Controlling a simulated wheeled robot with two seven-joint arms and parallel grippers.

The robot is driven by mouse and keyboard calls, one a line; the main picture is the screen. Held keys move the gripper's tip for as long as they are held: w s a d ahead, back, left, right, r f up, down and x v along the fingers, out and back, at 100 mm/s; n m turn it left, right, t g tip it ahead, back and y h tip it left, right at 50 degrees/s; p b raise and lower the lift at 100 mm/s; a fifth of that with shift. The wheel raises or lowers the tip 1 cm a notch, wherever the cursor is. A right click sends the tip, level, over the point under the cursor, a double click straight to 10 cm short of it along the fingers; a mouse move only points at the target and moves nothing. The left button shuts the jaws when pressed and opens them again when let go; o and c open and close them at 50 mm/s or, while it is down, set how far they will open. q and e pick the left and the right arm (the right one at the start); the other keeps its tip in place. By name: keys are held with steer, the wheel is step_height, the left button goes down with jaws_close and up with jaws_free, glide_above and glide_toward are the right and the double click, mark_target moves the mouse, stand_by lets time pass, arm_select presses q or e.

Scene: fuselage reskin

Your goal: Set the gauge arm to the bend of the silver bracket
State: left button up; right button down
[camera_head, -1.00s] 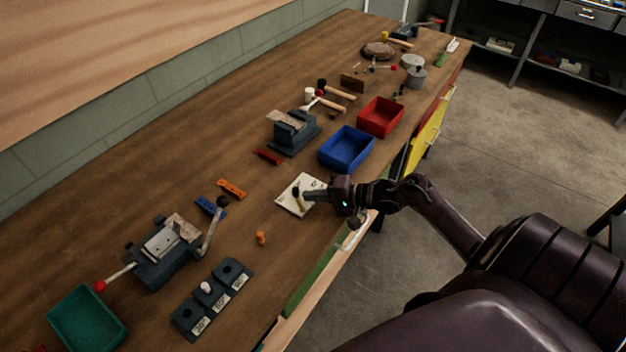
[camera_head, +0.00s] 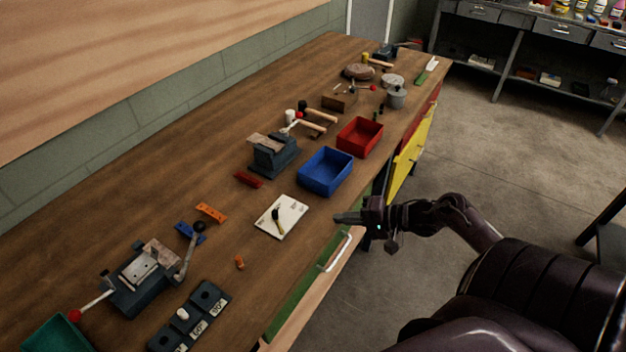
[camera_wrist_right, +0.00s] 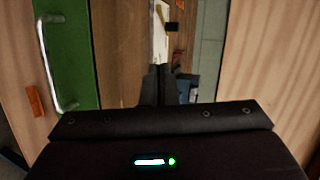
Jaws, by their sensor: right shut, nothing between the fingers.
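The gauge appears to be a white plate (camera_head: 289,213) lying on the bench, with a small dark and yellowish arm (camera_head: 278,216) on it. The plate also shows at the top of the right wrist view (camera_wrist_right: 160,42). My right gripper (camera_head: 338,218) is shut and empty, to the right of the plate and apart from it, near the bench's front edge. A silver piece (camera_head: 138,271) lies on the dark bending tool at the lower left; I cannot tell if it is the silver bracket. My left gripper is not in view.
A blue bin (camera_head: 325,173) and a red bin (camera_head: 360,138) stand beyond the plate. A dark labelled block (camera_head: 208,298) with a white peg sits at the front left. A green drawer with a handle (camera_head: 338,252) is below the bench edge.

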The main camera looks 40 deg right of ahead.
steer(key=a+f+h, duration=0.1)
steer(key=a+h, duration=0.1)
steer(key=m+t+h, duration=0.1)
steer(key=m+t, duration=0.1)
steer(key=m, duration=0.2)
glide_toward(278, 215)
steer(key=x, duration=0.5)
steer(key=shift+a+f, duration=0.1)
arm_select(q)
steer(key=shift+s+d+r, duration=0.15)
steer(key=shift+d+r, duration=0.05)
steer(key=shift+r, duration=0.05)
arm_select(e)
steer(key=shift+w+a+f, duration=0.1)
steer(key=shift+w+a, duration=0.15)
steer(key=shift+w, duration=0.4)
